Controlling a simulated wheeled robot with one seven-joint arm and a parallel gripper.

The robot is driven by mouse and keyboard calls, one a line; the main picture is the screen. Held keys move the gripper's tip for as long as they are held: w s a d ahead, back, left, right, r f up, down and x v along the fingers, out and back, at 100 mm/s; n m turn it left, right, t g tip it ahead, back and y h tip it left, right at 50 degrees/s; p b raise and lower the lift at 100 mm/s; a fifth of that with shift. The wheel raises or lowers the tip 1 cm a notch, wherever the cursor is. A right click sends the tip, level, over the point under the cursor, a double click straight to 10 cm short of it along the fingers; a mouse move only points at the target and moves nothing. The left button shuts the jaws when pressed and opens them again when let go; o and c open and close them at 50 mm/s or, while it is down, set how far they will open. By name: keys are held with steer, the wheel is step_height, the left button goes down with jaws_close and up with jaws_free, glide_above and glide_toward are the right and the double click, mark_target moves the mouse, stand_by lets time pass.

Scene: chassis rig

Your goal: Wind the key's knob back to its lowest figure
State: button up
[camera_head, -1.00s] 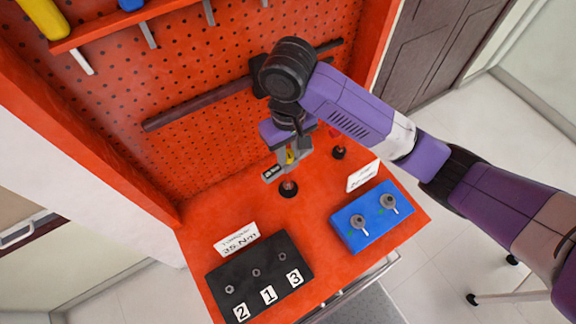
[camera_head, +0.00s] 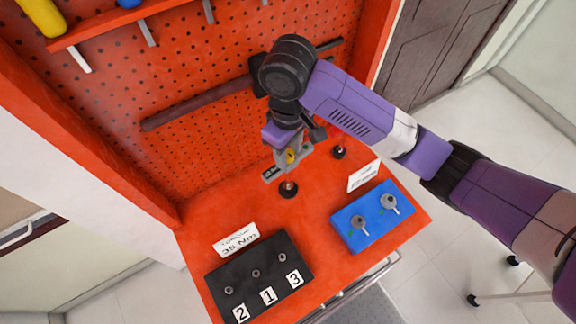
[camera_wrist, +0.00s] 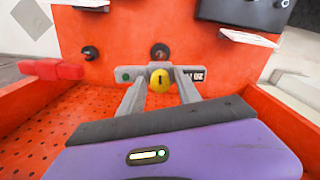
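The key shows in the wrist view as a grey bar (camera_wrist: 126,74) with a green dot at one end and a dark scale window (camera_wrist: 192,75) at the other. Its figures are too small to read surely. Its yellow knob (camera_wrist: 160,88), with a dark mark, sits between my gripper's fingers (camera_wrist: 161,92), which appear shut on its sides. In the head view my gripper (camera_head: 291,158) points down at the knob. The key's dark end (camera_head: 271,173) shows left of the fingers, above a black round stand (camera_head: 288,191). The fingers hide most of the key.
A card (camera_head: 236,239) reads 35 Nm behind a black bolt block (camera_head: 243,259) numbered 2, 1, 3. A blue block (camera_head: 372,219) holds two grey pieces. Another stand (camera_head: 339,153) is close right of my gripper, beside a red handle (camera_wrist: 50,70). The pegboard (camera_head: 190,150) rises behind.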

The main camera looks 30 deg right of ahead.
stand_by(0.5)
steer(key=shift+r, duration=3)
steer(key=shift+a, duration=0.1)
